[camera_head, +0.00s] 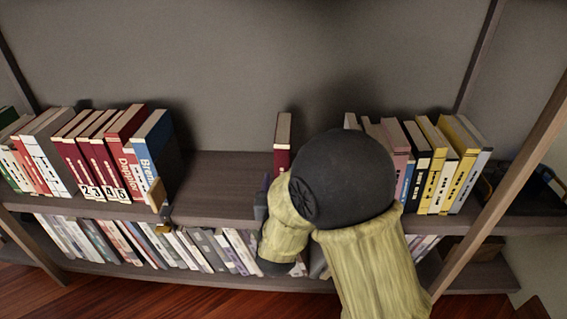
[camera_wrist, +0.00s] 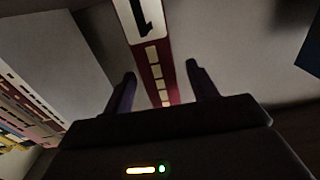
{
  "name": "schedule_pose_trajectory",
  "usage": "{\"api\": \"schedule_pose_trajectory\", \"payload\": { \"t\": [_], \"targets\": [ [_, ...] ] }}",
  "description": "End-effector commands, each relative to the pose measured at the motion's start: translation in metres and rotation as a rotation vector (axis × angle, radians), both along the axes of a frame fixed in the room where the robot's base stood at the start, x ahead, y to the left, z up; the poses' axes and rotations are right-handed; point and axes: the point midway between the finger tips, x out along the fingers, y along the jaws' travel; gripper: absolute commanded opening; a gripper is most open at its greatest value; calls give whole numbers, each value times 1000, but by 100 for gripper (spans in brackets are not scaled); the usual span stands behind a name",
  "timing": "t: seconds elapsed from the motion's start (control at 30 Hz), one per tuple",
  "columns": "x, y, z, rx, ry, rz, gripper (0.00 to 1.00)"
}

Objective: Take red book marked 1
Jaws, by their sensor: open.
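The red book marked 1 (camera_head: 283,144) stands upright and alone on the upper shelf, partly hidden by my arm in the head view. In the wrist view its spine (camera_wrist: 151,60) shows a black 1 on a white label and lies between my two fingers. My gripper (camera_wrist: 159,82) is open, with one finger on each side of the spine and a visible gap on both sides. In the head view only part of my gripper (camera_head: 262,200) shows, just in front of the book.
Yellow and black books (camera_head: 440,165) stand at the right. The lower shelf holds a row of books (camera_head: 190,248).

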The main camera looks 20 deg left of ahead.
Motion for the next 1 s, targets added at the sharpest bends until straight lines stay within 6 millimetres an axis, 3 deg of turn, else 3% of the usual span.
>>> {"api": "schedule_pose_trajectory", "payload": {
  "t": [0.43, 1.0],
  "targets": [
    [47, 11, -9, 2, -3, -2, 58],
    [49, 12, -6, 0, 0, -1, 58]
  ]
}}
